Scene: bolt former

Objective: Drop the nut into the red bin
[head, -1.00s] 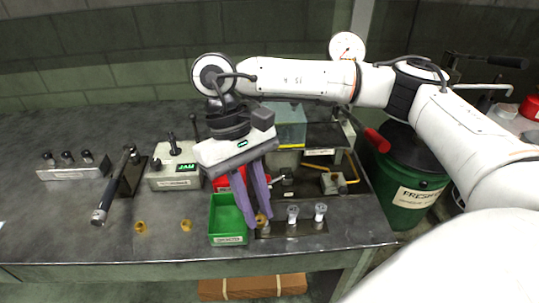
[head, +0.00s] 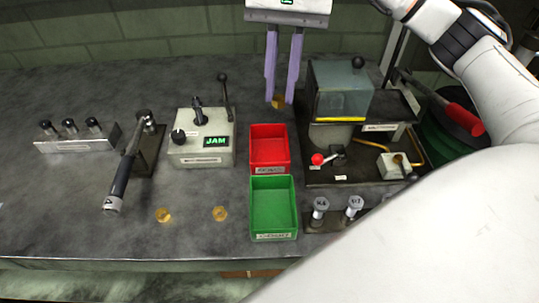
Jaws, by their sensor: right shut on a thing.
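A brass nut (head: 279,103) is between the tips of my right gripper (head: 281,99), whose two purple fingers hang down from the top of the head view. The gripper is shut on it, and the fingers hide part of its sides. They are behind the red bin (head: 285,168), a little above its far edge in the picture. The red bin is open-topped and looks empty. My left gripper is not in view.
A green bin (head: 293,208) stands in front of the red one. Two brass nuts (head: 163,215) lie on the bench at front left. A grey box reading JAM (head: 190,160) is left of the bins. A machine with a clear guard (head: 342,90) is at right.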

